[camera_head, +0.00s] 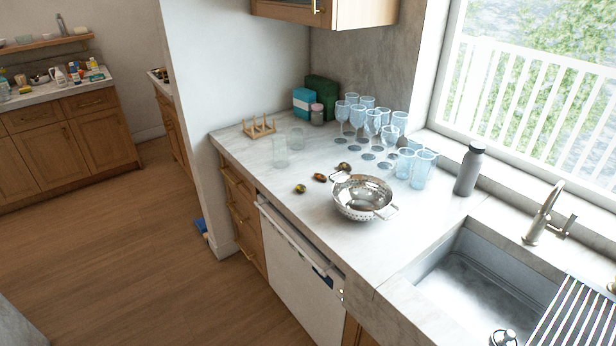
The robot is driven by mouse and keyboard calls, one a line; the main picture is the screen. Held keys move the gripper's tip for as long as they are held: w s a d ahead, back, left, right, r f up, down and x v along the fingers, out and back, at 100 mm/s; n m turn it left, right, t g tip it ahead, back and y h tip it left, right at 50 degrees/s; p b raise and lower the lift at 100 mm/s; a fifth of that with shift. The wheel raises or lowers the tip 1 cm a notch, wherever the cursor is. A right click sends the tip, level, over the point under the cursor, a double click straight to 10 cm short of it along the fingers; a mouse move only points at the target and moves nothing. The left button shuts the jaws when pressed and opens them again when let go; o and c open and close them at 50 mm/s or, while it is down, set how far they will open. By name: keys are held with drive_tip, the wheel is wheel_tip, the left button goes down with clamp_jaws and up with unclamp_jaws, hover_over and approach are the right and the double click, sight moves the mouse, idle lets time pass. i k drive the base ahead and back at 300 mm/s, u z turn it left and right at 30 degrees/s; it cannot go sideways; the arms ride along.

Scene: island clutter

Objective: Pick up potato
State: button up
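Three small roundish items lie on the counter beside the metal colander: a yellow-green one (301,188), a reddish-brown one (320,178) and a dark yellowish one (343,167). They are too small for me to tell which, if any, is the potato. The colander (362,206) is right of and nearer than them, and looks empty. My gripper is not in view.
Several stemmed glasses and tumblers (418,170) stand behind the colander. A grey bottle (469,170) stands by the window. A sink (480,285) with a tap (543,212) is at right. A wooden rack (259,128) stands at the counter's far left. Wooden floor (130,255) is open at left.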

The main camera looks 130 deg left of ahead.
sight(344, 166)
drive_tip(key=u, duration=4)
